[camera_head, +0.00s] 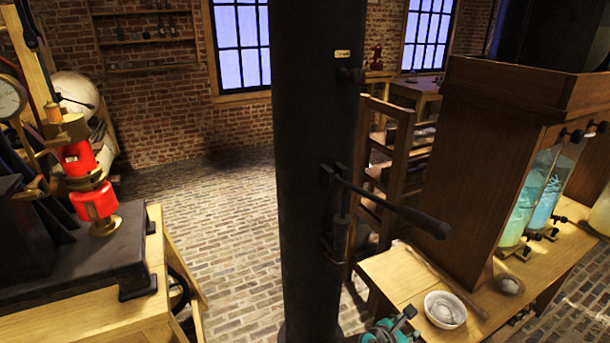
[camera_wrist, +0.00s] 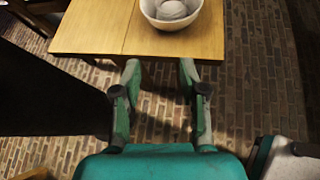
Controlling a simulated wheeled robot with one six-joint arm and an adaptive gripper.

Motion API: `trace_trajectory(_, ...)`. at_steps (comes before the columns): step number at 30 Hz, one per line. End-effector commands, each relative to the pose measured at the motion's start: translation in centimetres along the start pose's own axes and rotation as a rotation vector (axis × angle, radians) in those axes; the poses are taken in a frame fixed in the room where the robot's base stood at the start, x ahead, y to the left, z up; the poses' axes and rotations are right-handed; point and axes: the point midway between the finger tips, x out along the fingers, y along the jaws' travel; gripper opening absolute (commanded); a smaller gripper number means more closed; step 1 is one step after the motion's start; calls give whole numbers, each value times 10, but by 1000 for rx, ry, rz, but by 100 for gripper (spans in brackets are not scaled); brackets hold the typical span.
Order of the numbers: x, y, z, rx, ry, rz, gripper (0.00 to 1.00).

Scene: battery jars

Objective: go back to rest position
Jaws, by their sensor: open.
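My gripper (camera_wrist: 158,72) is open and empty in the wrist view, its two green fingers apart over the brick floor near the table edge. A small teal part of my gripper (camera_head: 388,332) shows at the bottom of the head view, where its fingertips cannot be made out clearly. A white bowl (camera_head: 445,309) with a pale thing in it stands on the wooden table (camera_head: 392,277). The bowl also shows in the wrist view (camera_wrist: 150,10), just beyond the fingers and apart from them.
A dark column with a lever (camera_head: 435,222) blocks the middle of the head view. Glass jars (camera_head: 545,185) with glowing liquid stand by a tall wooden cabinet (camera_head: 470,170) at right. A bench (camera_head: 110,310) with red coils (camera_head: 95,201) is at left. Brick floor (camera_head: 225,220) between is clear.

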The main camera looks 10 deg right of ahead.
Motion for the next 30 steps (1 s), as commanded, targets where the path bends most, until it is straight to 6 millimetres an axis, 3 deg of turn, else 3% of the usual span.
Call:
trace_trajectory(7,-4,-38,-55,178,68,125,43)
trace_trajectory(14,-29,-84,-110,451,197,263,43)
trace_trajectory(21,-71,-134,-149,767,373,357,43)
trace_trajectory(30,-143,-194,-168,1202,625,400,43)
